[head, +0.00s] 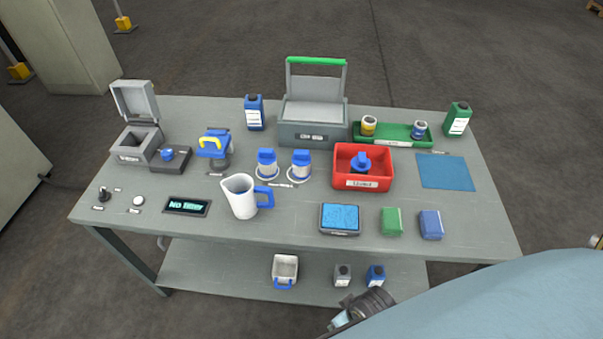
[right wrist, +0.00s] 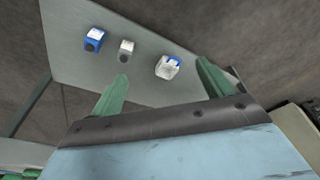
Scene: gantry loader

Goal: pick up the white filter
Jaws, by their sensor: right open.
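A white, open-topped piece with a blue handle, which looks like the white filter (head: 286,267), sits on the lower shelf under the table. It also shows in the right wrist view (right wrist: 167,68), beyond and between my fingers. My right gripper (right wrist: 160,76) is open and empty, its two green fingers spread apart and clear of the white piece. In the head view only a dark part of my right wrist shows, at the shelf's front right, and the fingers cannot be made out. My left gripper is not in view.
A grey bottle (head: 343,274) and a blue bottle (head: 376,275) stand right of the white piece on the lower shelf (head: 220,270). The tabletop (head: 300,224) above holds a white jug (head: 239,198), a red bin (head: 379,183) and a display (head: 187,206) reading "No filter".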

